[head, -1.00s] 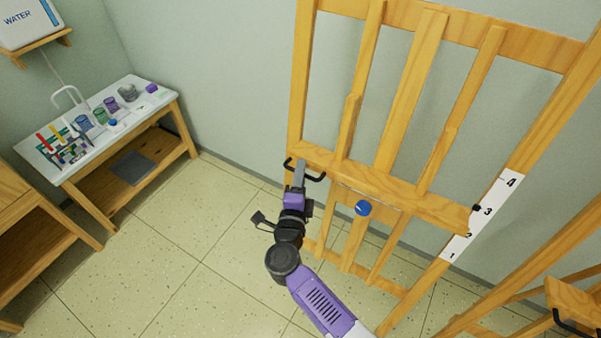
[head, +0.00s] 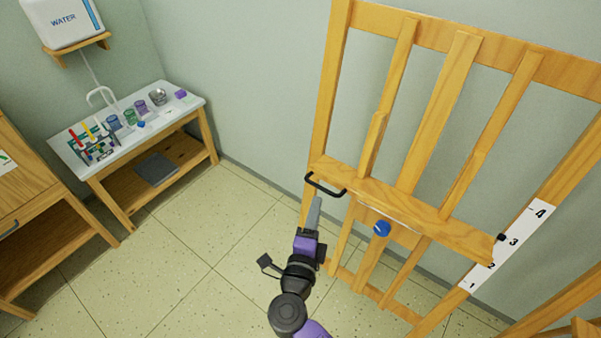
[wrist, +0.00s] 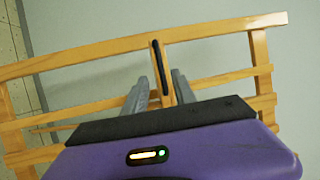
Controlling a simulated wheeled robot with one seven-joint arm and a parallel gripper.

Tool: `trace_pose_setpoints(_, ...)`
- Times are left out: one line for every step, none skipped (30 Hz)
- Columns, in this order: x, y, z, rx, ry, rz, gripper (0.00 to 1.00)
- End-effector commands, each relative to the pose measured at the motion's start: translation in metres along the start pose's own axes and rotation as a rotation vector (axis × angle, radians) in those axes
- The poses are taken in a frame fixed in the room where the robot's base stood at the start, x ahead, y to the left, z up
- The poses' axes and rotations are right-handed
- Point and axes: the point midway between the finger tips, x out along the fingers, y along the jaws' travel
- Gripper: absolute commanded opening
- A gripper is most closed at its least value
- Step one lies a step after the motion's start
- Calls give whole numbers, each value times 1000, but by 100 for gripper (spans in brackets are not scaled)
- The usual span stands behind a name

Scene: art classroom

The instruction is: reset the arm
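My gripper (head: 315,205) shows in the head view at the lower middle, in front of the wooden easel (head: 462,70). In the wrist view its two grey fingers (wrist: 160,80) stand apart with nothing held between them. A black handle (head: 325,187) on the left end of the easel's ledge (head: 400,204) is just above the fingertips in the head view. In the wrist view the handle (wrist: 159,72) appears upright between the fingers, beyond them. The head view shows a small gap between fingertips and handle.
A blue knob (head: 382,228) sits below the ledge, and a white number scale (head: 487,270) runs along the easel's right leg. A side table (head: 70,150) with cups and tubes stands at the left, beside a wooden cabinet (head: 40,225). The tiled floor (head: 190,270) between is clear.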

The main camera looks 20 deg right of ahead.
Motion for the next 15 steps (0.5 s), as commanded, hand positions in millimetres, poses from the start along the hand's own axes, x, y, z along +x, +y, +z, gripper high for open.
trace_pose_setpoints(0, 0, 0, 0, 0, 0, 33)
trace_pose_setpoints(0, 0, 0, 0, 0, 0, 33)
trace_pose_setpoints(0, 0, 0, 0, 0, 0, 33)
trace_pose_setpoints(0, 0, 0, -1, -1, 0, 33)
trace_pose_setpoints(0, 0, 1, -1, -4, 0, 33)
trace_pose_setpoints(0, 0, 3, -4, -14, -1, 33)
trace_pose_setpoints(0, -2, 6, -10, -26, -8, 33)
trace_pose_setpoints(0, -6, 10, -18, -41, -22, 33)
trace_pose_setpoints(0, -15, 16, -27, -62, -46, 33)
trace_pose_setpoints(0, -24, 20, -34, -76, -69, 33)
trace_pose_setpoints(-1, -33, 24, -41, -92, -93, 33)
trace_pose_setpoints(-3, -47, 29, -56, -117, -132, 33)
trace_pose_setpoints(-7, -57, 32, -75, -138, -164, 33)
trace_pose_setpoints(-12, -66, 32, -97, -159, -195, 33)
trace_pose_setpoints(-19, -75, 32, -132, -184, -235, 33)
